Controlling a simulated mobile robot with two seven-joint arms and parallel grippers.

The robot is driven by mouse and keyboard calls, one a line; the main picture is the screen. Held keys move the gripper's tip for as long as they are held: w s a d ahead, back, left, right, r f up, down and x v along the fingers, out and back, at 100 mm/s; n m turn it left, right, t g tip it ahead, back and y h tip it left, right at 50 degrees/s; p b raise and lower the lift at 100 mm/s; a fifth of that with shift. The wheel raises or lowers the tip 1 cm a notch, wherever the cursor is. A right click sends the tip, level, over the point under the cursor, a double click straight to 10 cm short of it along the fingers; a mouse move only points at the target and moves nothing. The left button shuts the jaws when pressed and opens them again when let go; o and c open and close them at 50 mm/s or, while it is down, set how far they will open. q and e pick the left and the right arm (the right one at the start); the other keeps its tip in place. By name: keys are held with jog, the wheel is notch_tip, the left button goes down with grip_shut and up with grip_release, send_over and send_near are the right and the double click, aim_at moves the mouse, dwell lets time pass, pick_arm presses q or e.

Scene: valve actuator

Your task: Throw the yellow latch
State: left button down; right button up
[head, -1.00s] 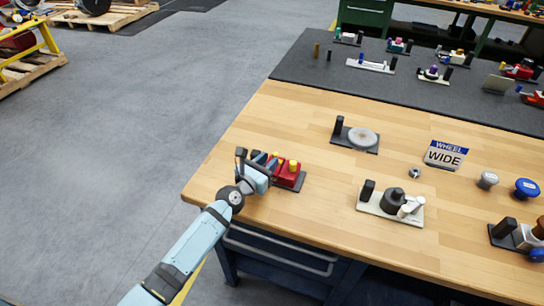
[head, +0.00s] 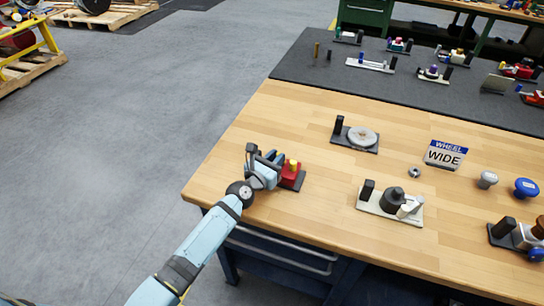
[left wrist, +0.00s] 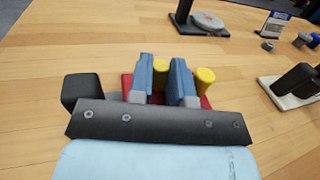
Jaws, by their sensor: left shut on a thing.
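The latch unit is a red block (head: 290,174) on a dark base plate (head: 299,182), near the left edge of the wooden bench. A yellow post (head: 293,165) stands up from it. In the left wrist view, one yellow piece (left wrist: 160,68) shows between the blue fingers and a second yellow post (left wrist: 205,78) stands just right of them. My left gripper (head: 271,165) is at the left side of the unit, its fingers (left wrist: 162,82) shut on the yellow piece between them. The fingers hide much of the red block. My right gripper is not in view.
A grey disc fixture (head: 362,137) stands behind to the right. A pale plate with dark and white knobs (head: 390,205) is to the right. A WHEEL WIDE sign (head: 445,155) stands farther back. Bare wood lies between these things.

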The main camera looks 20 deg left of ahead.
pick_arm(q)
jog(key=shift+d, duration=0.35)
jog(key=c, duration=1.3)
grip_release()
jog(key=shift+c, duration=0.2)
jog(key=shift+s, duration=0.1)
jog(key=b+v, duration=0.1)
jog(key=v, duration=1.2)
jog(key=shift+s+a, duration=0.15)
jog(key=shift+s, duration=0.2)
